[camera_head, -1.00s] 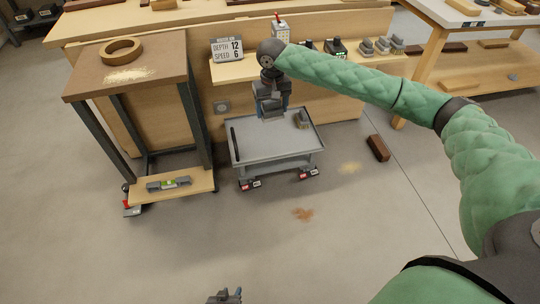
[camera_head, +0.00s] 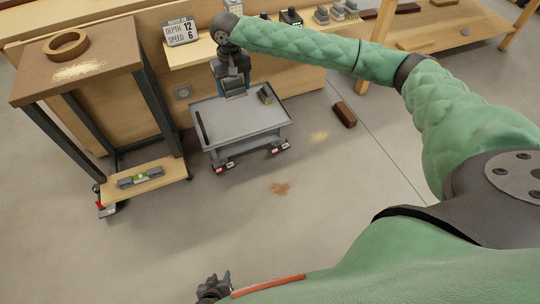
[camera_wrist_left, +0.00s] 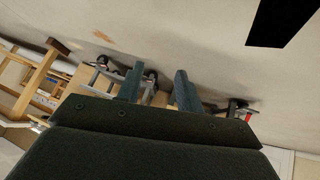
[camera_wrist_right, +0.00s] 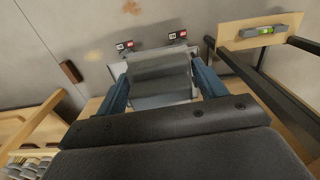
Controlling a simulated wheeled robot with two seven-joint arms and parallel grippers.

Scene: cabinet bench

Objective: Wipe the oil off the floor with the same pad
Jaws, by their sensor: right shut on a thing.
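A reddish-brown oil stain (camera_head: 279,188) lies on the floor in front of the grey cart (camera_head: 262,136). A brown stain shows at the top of the right wrist view (camera_wrist_right: 131,7). My right gripper (camera_head: 233,80) is shut on a grey pad (camera_wrist_right: 158,72), whose lower edge shows in the head view (camera_head: 235,93) over the cart's back part. I cannot tell whether the pad touches the tray. My left gripper (camera_head: 214,287) is low at the bottom of the head view. In the left wrist view its fingers (camera_wrist_left: 158,78) are apart with nothing held.
A pale dust patch (camera_head: 319,136) and a brown block (camera_head: 344,115) are on the floor to the right. A table with a low shelf (camera_head: 115,186) holding a level (camera_head: 140,176) stands left. Floor before the cart is clear.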

